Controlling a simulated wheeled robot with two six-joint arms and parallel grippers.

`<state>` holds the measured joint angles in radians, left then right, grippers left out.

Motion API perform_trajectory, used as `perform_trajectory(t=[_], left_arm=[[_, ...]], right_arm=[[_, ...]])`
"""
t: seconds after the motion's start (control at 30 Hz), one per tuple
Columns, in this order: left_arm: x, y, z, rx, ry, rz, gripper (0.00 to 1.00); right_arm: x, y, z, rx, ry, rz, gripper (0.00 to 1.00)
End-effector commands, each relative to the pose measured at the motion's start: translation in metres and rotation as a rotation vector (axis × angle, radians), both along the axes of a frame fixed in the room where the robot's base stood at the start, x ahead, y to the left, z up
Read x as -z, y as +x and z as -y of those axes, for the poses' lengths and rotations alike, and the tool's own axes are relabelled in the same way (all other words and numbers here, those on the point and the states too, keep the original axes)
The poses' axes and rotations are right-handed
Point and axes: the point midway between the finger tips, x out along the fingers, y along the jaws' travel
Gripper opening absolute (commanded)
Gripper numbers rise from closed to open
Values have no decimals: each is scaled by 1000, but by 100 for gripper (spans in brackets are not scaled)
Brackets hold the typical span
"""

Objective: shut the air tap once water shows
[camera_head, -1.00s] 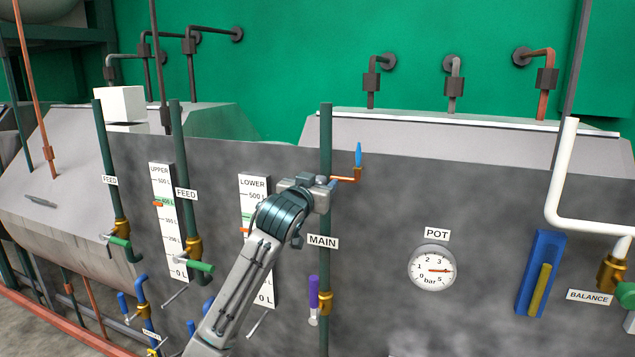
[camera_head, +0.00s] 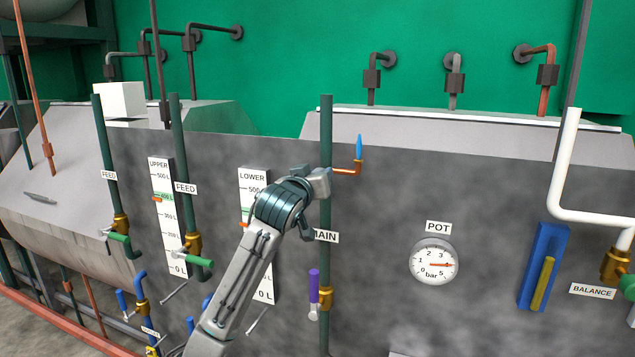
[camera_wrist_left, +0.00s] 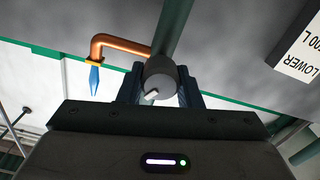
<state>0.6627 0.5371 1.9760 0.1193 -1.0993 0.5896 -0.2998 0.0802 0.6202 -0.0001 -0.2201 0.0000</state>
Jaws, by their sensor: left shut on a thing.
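The air tap shows in the left wrist view as a round grey knob (camera_wrist_left: 161,74) with a small pale lever, against the green main pipe. A copper spout (camera_wrist_left: 118,43) bends out beside it, with a blue pointed water shape (camera_wrist_left: 94,80) at its end. In the head view the spout (camera_head: 345,171) sticks out right of the pipe (camera_head: 326,130), and the blue water (camera_head: 359,147) stands above its tip. My left gripper (camera_wrist_left: 160,88) has its fingers on either side of the knob and is shut on it; in the head view my wrist hides most of the tap. My right gripper is not in view.
The MAIN label (camera_head: 325,236) is partly covered by my wrist. Below it is a purple-handled valve (camera_head: 314,286). The POT gauge (camera_head: 434,262) is to the right, with clear panel between. The LOWER level scale (camera_head: 253,178) is behind my arm, and green-handled feed valves (camera_head: 199,262) are left.

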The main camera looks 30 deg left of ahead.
Motion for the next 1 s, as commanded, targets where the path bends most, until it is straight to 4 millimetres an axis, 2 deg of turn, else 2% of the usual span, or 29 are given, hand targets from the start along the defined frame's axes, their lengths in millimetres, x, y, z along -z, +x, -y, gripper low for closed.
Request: perform_trajectory(t=[0.1,0.5,1.0], left_arm=[[3,0,-1,-1,-101,28,9],[3,0,-2,0,-408,100,9],[1,0,-2,-1,-556,135,9]], right_arm=[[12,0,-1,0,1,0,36],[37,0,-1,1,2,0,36],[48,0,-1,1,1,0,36]])
